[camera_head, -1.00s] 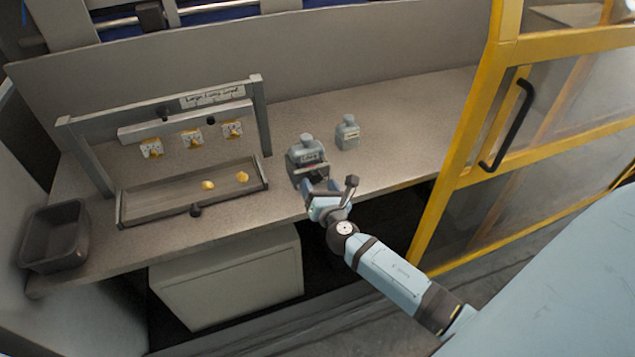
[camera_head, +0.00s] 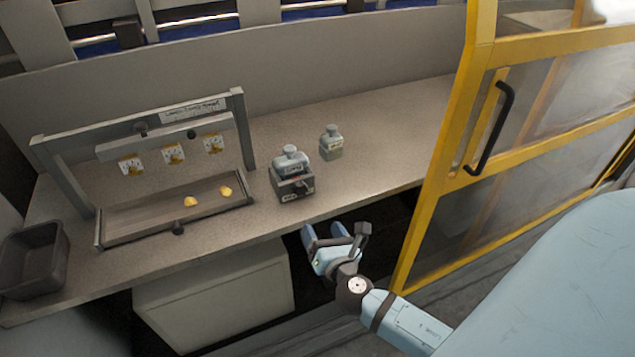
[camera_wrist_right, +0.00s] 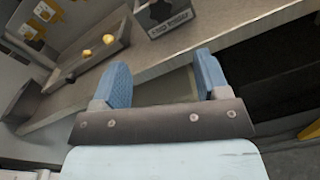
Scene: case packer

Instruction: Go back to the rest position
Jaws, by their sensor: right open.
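My right gripper (camera_head: 334,234) is open and empty, in front of the counter's front edge and below the counter top in the head view. In the right wrist view its two blue fingers (camera_wrist_right: 161,84) stand wide apart with nothing between them. A grey bottle (camera_head: 291,160) sits in a dark labelled holder (camera_head: 292,187) on the counter, beyond the gripper and apart from it. The holder also shows at the top of the right wrist view (camera_wrist_right: 165,18). My left gripper is not in view.
A second grey bottle (camera_head: 331,143) stands on the counter (camera_head: 390,140). A frame with a shallow tray (camera_head: 150,222) holds two yellow pieces. A dark bin (camera_head: 35,262) is at the left end. A yellow-framed door (camera_head: 455,150) stands at the right. A pale cabinet (camera_head: 215,295) is below the counter.

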